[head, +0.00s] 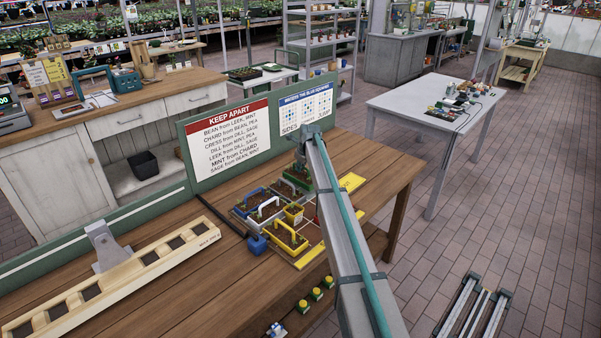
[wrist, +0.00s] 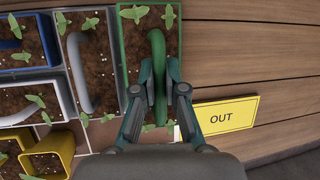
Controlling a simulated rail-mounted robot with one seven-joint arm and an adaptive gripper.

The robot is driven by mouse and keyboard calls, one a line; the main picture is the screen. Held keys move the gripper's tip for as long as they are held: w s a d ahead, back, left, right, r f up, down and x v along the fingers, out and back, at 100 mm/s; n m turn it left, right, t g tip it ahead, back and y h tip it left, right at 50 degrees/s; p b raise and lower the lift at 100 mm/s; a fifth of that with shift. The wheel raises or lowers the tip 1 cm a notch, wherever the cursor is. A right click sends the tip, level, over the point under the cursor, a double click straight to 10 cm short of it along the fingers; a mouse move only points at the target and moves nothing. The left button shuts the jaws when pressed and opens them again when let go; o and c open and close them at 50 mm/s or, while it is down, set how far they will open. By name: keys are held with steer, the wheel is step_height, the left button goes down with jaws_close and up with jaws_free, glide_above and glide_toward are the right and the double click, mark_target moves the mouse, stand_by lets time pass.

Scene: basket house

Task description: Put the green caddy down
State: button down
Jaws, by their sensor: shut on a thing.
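The green caddy (wrist: 122,48) is a green-rimmed box of dark soil with seedlings and an arched green handle. In the wrist view my gripper (wrist: 160,78) is shut on that handle, one finger on each side. In the head view the green caddy (head: 288,188) shows at the far end of the caddy group, partly hidden by my arm. I cannot tell whether its base touches the table. The yellow OUT plate (wrist: 225,115) lies on the wood right of it in the wrist view.
A yellow pot (wrist: 62,148) and a yellow caddy (head: 281,240) stand nearby. Signboards (head: 232,140) edge the table's back. Bare wood (wrist: 250,60) lies right of the green caddy.

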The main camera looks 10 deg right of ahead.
mark_target(300, 174)
steer(key=p+x, duration=0.2)
steer(key=x, duration=0.1)
steer(key=shift+s+d+f, duration=0.15)
steer(key=shift+s, duration=0.15)
steer(key=shift+f, duration=0.3)
steer(key=shift+f, duration=0.15)
steer(key=c, duration=1.2)
jaws_free()
steer(key=shift+c, duration=0.2)
steer(key=b+v, duration=0.3)
steer(key=v, duration=0.9)
